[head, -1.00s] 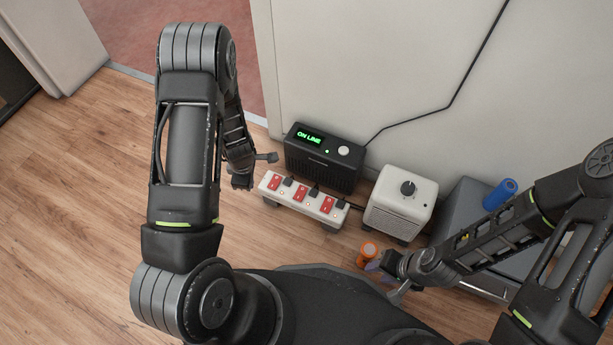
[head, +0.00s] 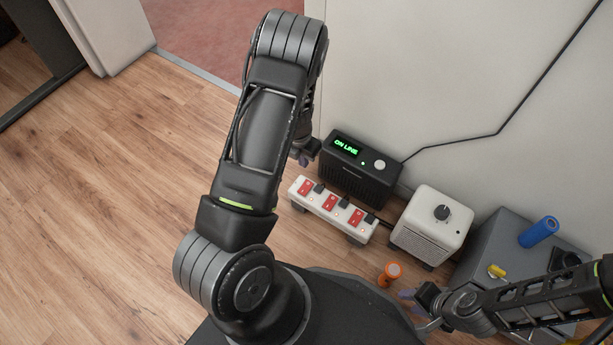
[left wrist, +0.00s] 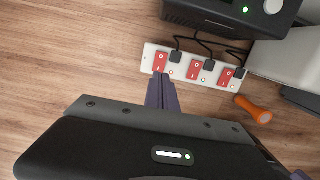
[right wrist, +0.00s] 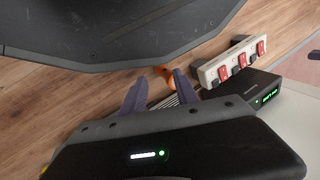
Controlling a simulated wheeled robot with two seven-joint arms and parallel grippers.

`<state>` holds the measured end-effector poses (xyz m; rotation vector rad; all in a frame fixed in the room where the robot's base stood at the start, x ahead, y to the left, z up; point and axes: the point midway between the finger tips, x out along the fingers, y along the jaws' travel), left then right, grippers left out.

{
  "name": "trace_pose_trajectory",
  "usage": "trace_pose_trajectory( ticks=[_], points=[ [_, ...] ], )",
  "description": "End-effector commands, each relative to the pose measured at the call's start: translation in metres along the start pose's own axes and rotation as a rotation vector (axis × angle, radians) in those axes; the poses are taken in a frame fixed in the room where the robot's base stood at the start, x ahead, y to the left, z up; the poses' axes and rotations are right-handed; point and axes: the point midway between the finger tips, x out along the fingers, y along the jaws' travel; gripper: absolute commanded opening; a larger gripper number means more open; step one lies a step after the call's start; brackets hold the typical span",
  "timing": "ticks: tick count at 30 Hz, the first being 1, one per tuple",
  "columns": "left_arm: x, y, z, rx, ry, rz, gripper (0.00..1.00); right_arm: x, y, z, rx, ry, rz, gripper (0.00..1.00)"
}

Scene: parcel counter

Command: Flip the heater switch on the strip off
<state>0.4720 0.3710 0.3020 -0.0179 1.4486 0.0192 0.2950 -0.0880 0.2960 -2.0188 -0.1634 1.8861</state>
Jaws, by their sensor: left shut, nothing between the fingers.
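The white power strip (head: 332,208) lies beside the black box, with three red rocker switches and black plugs along it. Small lamps beside the switches look lit. I cannot tell which switch is the heater's. In the left wrist view, the left-end switch (left wrist: 160,62) is just beyond the fingertips of my left gripper (left wrist: 161,78). That gripper is shut and empty; contact cannot be told. In the head view, my left gripper (head: 300,156) is partly hidden by its arm near the strip's left end. My right gripper (right wrist: 161,76) is open and empty, away from the strip.
A black box (head: 358,172) reading "ON LINE" stands behind the strip. A white box with a knob (head: 432,222) stands to the right. An orange cylindrical object (head: 389,274) is near my right gripper. A grey case (head: 505,235) carries a blue cylinder (head: 538,231). Floor at left is clear.

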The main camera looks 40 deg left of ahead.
Motion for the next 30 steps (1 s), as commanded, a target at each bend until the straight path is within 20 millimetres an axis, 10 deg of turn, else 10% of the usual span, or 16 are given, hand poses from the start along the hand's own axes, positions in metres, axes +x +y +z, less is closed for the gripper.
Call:
trace_pose_trajectory(
  ticks=[30],
  points=[
    [0.139,0.000,0.000,0.003,0.000,0.000,0.00,0.067,0.024,-0.010,0.008,0.037,0.005,0.36]
  ],
)
